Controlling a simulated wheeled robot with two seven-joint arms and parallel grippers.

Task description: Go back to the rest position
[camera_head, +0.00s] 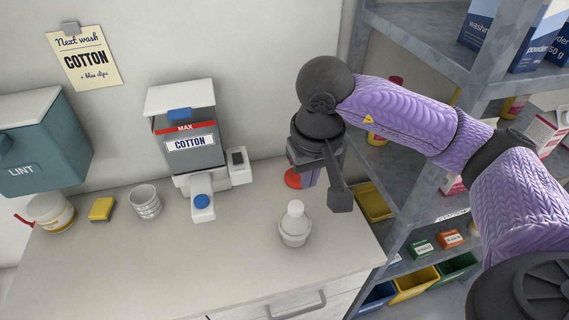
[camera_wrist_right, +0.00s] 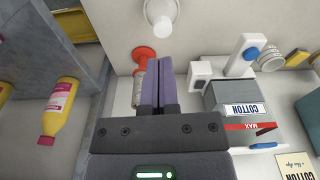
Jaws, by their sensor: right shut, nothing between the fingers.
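My right gripper (camera_head: 338,192) hangs above the right part of the counter, in front of the wall and beside the shelving. In the right wrist view its fingers (camera_wrist_right: 159,82) are shut together with nothing between them. A white bottle in a small cup (camera_head: 294,225) stands on the counter below and to the left of the gripper; a white round thing (camera_wrist_right: 161,14) shows at the top of the wrist view. A red round thing (camera_head: 293,178) is partly hidden behind the gripper. My left gripper is not in view.
The COTTON dispenser (camera_head: 189,128), a yellow sponge (camera_head: 101,209) and a ribbed cup (camera_head: 145,201) stand along the wall. The LINT box (camera_head: 40,145) is at left. Metal shelving (camera_head: 424,62) with bottles and boxes is close on the right. The counter front (camera_head: 180,270) is clear.

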